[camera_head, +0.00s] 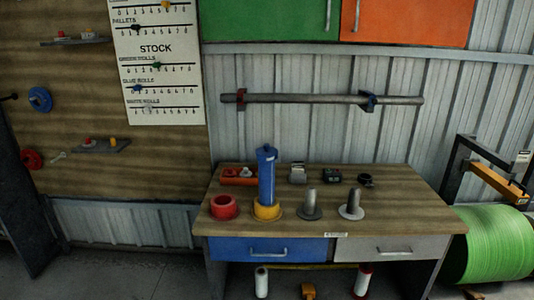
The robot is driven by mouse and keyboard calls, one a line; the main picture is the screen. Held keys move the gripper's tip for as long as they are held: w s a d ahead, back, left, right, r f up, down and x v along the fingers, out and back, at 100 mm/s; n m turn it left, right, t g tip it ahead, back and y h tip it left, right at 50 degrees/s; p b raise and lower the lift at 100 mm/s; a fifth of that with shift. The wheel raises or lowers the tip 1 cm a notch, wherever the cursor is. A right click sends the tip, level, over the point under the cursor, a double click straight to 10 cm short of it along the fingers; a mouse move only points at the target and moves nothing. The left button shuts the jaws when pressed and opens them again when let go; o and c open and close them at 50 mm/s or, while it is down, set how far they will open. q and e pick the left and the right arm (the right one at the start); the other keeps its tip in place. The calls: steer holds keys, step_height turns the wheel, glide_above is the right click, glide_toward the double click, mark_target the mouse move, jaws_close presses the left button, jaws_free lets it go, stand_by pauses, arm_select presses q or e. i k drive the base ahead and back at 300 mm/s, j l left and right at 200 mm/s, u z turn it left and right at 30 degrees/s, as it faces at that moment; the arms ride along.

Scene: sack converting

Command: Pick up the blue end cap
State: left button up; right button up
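A blue round disc with a hub (40,99), which looks like the blue end cap, hangs on the brown wall board at the far left. A similar red round piece (31,160) is below it, partly cut off by a dark shape. Neither of my grippers is in view.
A wooden workbench (400,210) holds a blue upright cylinder (266,175) on a yellow ring, a red ring (224,207), two grey spindles and small tools. The floor at the front left (120,275) is clear.

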mark_target(262, 152)
steer(key=i+j+z, duration=0.15)
steer(key=j+z, duration=0.15)
steer(key=j, duration=0.15)
steer(key=i+j+z, duration=0.25)
steer(key=j, duration=0.2)
steer(key=j+z, duration=0.3)
steer(key=j, duration=0.15)
